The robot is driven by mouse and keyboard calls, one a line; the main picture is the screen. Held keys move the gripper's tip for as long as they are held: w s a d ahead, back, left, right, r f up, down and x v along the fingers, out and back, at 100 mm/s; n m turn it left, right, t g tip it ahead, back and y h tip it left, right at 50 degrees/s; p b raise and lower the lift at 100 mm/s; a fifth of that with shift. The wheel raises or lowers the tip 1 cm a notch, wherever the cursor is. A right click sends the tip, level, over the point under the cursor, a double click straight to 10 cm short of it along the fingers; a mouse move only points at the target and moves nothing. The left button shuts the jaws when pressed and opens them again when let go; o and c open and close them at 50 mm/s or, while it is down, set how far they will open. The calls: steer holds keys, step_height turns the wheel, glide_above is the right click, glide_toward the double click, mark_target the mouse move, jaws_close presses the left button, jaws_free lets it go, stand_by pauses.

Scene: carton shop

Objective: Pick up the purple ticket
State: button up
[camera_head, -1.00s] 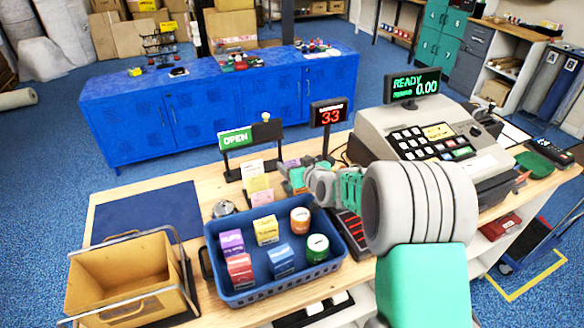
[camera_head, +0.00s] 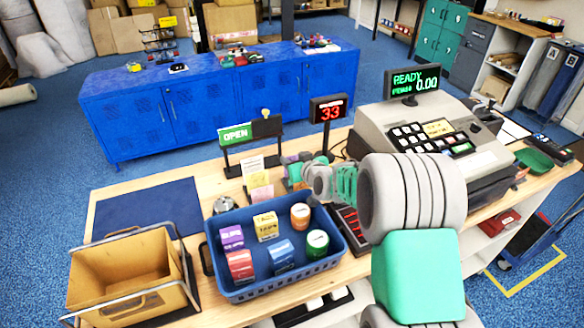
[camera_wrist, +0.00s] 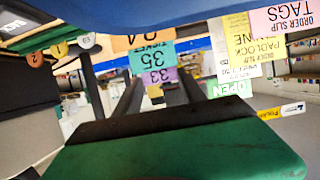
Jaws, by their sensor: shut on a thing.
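In the wrist view the purple ticket (camera_wrist: 160,77), marked 33, sits between the fingertips of my gripper (camera_wrist: 159,86). My gripper is shut on it. A green ticket (camera_wrist: 152,58) marked 35 and an orange ticket (camera_wrist: 142,41) show just above it in that view. In the head view my gripper (camera_head: 297,174) is behind the blue basket, near the order slips. The ticket is small and mostly hidden there by my arm.
A blue basket (camera_head: 247,297) with small boxes and jars stands in front. Order slips (camera_head: 260,180), an OPEN sign (camera_head: 236,134) and a red 33 display (camera_head: 328,110) are close to my gripper. The cash register (camera_head: 375,118) stands right. The blue mat (camera_head: 145,209) is bare.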

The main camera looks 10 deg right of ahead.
jaws_close()
stand_by(0.3)
steer(key=shift+r+b, duration=0.45)
steer(key=shift+r, duration=0.15)
steer(key=s+a+r+b, duration=0.4)
steer(key=s+a+r, duration=0.1)
steer(key=s+r, duration=0.7)
steer(key=shift+s+b, duration=0.35)
steer(key=shift+s, duration=0.2)
steer(key=shift+a+f, duration=0.1)
steer(key=shift+o, duration=2)
jaws_free()
steer(key=shift+c, duration=0.7)
